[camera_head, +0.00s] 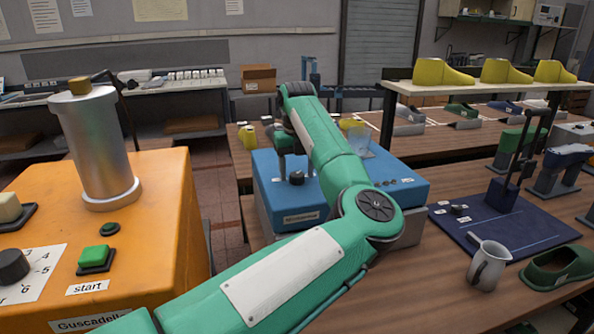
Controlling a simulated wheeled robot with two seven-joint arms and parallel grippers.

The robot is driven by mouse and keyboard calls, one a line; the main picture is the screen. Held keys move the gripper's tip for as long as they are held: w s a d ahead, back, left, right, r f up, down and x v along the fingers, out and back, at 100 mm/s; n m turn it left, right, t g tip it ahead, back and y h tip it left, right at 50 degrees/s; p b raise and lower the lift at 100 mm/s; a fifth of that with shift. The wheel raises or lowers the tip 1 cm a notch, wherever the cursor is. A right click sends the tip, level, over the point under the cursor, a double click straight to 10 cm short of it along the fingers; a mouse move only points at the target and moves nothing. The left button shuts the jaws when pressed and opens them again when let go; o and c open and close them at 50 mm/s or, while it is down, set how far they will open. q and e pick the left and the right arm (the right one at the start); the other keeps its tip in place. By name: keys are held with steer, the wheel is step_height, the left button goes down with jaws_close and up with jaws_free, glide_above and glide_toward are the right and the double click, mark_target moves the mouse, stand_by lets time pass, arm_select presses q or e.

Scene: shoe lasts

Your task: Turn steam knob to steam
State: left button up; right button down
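A blue machine (408,188) stands on the wooden table in the middle, with a small black knob (297,178) on its top between pale labels too small to read. My green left arm comes in from the lower left, bends at the elbow and reaches over this machine. My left gripper (283,163) points down just behind and left of the knob; whether it touches it I cannot tell. Its fingers are small and partly hidden by the arm, so their opening is unclear. A second small black knob (458,208) sits on a dark blue panel (487,228) at the right. My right gripper is out of view.
An orange machine (165,240) with a metal cylinder (97,145), green start button (94,257) and black dial (13,265) fills the left. A grey jug (487,267) and green shoe (553,267) stand at the right. Yellow lasts (507,71) sit on a shelf behind.

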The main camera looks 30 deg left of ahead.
mark_target(297, 174)
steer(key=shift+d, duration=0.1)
arm_select(q)
steer(key=shift+r, duration=0.15)
step_height(297, 174, up, 14)
steer(key=b, duration=0.1)
steer(key=shift+f, duration=0.25)
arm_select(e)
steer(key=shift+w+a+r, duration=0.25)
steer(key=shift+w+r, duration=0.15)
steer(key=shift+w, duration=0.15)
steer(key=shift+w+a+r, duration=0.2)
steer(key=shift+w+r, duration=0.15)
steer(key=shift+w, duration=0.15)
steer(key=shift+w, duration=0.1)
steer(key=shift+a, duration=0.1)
